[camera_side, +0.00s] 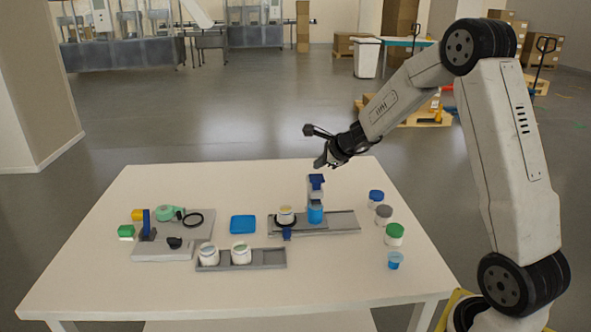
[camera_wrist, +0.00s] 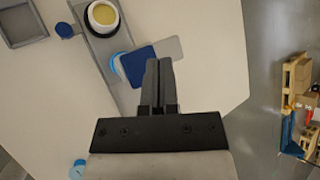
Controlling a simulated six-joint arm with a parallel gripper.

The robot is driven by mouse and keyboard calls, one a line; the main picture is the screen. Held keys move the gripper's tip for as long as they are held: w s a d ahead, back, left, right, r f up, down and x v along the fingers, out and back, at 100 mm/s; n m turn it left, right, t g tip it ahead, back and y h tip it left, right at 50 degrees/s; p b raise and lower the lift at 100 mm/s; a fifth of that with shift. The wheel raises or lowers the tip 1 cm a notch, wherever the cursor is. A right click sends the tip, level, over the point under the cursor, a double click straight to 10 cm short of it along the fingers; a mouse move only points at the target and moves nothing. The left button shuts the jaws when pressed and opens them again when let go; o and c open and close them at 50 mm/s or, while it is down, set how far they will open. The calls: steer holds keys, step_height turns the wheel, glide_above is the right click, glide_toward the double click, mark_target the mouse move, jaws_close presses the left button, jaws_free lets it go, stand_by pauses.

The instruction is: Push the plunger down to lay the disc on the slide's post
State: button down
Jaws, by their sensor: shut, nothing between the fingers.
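My gripper (camera_side: 319,163) is shut and empty, above the blue plunger top (camera_side: 316,180) in the side view, with a small gap seeming to lie between them. A light-blue cylinder (camera_side: 316,213) stands below the plunger top on the grey slide rail (camera_side: 343,222). In the wrist view my shut fingers (camera_wrist: 158,64) show just right of the blue plunger top (camera_wrist: 138,67), and the light-blue cylinder (camera_wrist: 114,65) is partly covered by it. A white cream jar (camera_side: 286,214) in a dark ring sits at the rail's left part. I cannot make out the disc or the post.
A blue knob (camera_side: 287,235) sticks out at the rail's front. Two open jars stand in a grey tray (camera_side: 267,259). A blue square tray (camera_side: 243,224) lies left of the rail. Lidded jars, one with a green lid (camera_side: 394,230), and a blue cup (camera_side: 395,260) stand right.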

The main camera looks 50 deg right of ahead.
steer(key=shift+r, duration=2.75)
steer(key=shift+s+a+f+n, duration=0.2)
steer(key=shift+a+n, duration=0.1)
steer(key=shift+a, duration=0.15)
steer(key=s+a+f+n+g, duration=0.3)
steer(key=s+a+f+n, duration=0.2)
steer(key=s+a+n, duration=0.5)
steer(key=s+a+f+n+g, duration=0.3)
steer(key=s+a+n, duration=0.7)
steer(key=n, duration=0.7)
step_height(320, 180, down, 2)
steer(key=shift+s+a+g, duration=0.3)
steer(key=shift+s+a, duration=0.1)
steer(key=shift+s, duration=0.35)
